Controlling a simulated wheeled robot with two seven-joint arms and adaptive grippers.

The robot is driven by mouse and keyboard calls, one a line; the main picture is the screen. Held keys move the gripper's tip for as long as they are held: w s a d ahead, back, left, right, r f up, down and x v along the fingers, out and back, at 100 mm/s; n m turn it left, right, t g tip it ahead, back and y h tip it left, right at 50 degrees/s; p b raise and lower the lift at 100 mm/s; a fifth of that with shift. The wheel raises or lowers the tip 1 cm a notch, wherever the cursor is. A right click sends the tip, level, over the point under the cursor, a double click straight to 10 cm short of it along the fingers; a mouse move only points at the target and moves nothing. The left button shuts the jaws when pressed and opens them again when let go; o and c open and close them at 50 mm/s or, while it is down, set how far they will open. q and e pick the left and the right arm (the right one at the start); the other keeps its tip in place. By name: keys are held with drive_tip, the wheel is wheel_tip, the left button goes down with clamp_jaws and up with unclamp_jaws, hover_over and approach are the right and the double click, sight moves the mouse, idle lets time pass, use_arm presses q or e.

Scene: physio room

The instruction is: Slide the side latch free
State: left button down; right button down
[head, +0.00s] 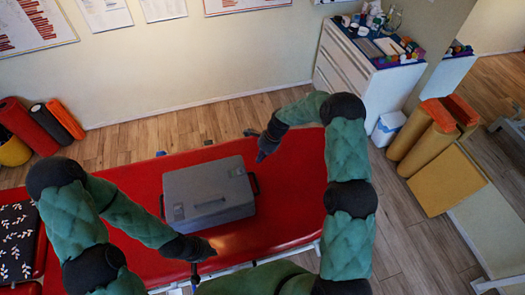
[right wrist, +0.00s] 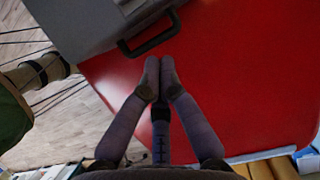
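A grey case (head: 206,192) with a flat lid lies on the red padded table (head: 290,200). It has a dark handle (head: 255,183) on its right end and another on its left end. A dark slot-like fitting shows on the lid's near part; I cannot make out the side latch clearly. My right gripper (head: 262,156) is beyond and right of the case, over the table. In the right wrist view its fingertips (right wrist: 160,66) are together and empty, just short of a black handle (right wrist: 148,36). My left gripper (head: 203,250) is at the near side of the case; its fingers are unclear.
A white drawer cabinet (head: 345,68) with small items on top stands at the back right. Yellow and orange bolsters (head: 432,135) stand on the floor at right. Rolled mats (head: 45,127) are at the back left. The table's right part is clear.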

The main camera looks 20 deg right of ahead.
sight(245, 170)
drive_tip(key=a+f, duration=0.2)
drive_tip(key=a, duration=0.1)
drive_tip(key=a+f, duration=0.1)
drive_tip(key=a, duration=0.1)
drive_tip(key=shift+a+f+p, duration=0.1)
drive_tip(key=shift+a+p, duration=0.05)
drive_tip(key=shift+p, duration=0.25)
